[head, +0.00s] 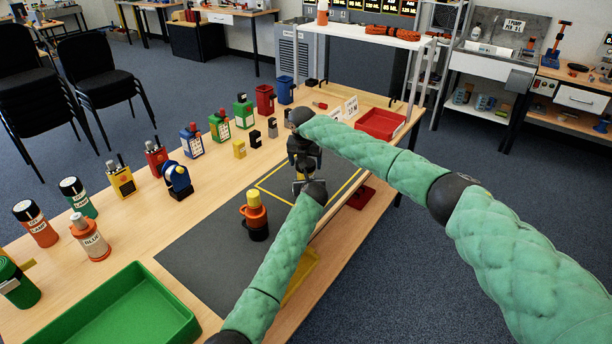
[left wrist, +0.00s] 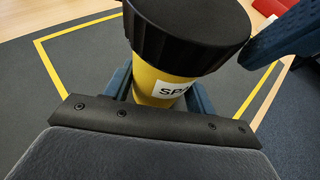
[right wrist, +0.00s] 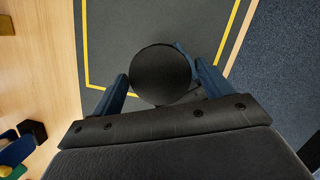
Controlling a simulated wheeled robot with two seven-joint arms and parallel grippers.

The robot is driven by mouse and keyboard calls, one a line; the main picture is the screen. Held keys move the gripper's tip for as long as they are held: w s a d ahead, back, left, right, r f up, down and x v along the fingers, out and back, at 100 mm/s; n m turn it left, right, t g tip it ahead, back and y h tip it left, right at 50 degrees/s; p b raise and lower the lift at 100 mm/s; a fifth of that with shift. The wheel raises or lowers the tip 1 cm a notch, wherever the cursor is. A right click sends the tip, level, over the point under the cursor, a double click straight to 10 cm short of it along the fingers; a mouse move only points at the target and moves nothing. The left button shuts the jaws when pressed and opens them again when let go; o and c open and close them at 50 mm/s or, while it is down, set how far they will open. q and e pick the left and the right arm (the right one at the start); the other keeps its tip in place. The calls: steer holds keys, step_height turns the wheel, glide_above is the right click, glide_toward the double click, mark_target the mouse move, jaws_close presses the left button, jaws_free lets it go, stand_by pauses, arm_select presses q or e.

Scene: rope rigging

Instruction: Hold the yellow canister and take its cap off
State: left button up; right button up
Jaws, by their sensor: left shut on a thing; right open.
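The yellow canister (left wrist: 150,87) has a wide black cap (left wrist: 190,30) on top and a white label with partly hidden letters. My left gripper (left wrist: 160,98) is shut on the canister's body below the cap. In the head view my grippers and arms hide most of the canister. My right gripper (right wrist: 160,84) is open above it, pointing down. Its blue fingers stand on either side of the round black cap (right wrist: 160,75), which shows from above. I cannot tell whether either finger touches the cap.
A grey mat (head: 205,254) with a yellow taped outline lies below. An orange and black bottle (head: 255,216) stands on the mat near my left arm. A green tray (head: 118,312) is at the front left, a red tray (head: 381,124) at the far right. Several containers line the table's left side.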

steer(key=n+y, duration=0.1)
steer(key=n, duration=0.3)
steer(key=shift+d, duration=0.15)
steer(key=shift+n+y, duration=0.4)
steer(key=shift+n, duration=1.5)
steer(key=m+h, duration=0.1)
steer(key=m, duration=0.7)
steer(key=m+h, duration=0.1)
steer(key=m, duration=0.3)
steer(key=shift+a+m+g+h, duration=0.25)
steer(key=shift+m+g+h, duration=0.05)
steer(key=shift+h, duration=0.1)
steer(key=c, duration=0.8)
steer(key=n+y, duration=0.1)
steer(key=n, duration=0.5)
steer(key=shift+d, duration=0.15)
steer(key=n+y, duration=0.1)
steer(key=n, duration=0.5)
steer(key=shift+d+n+y, duration=0.15)
steer(key=shift+n+y, duration=0.15)
steer(key=shift+y, duration=0.1)
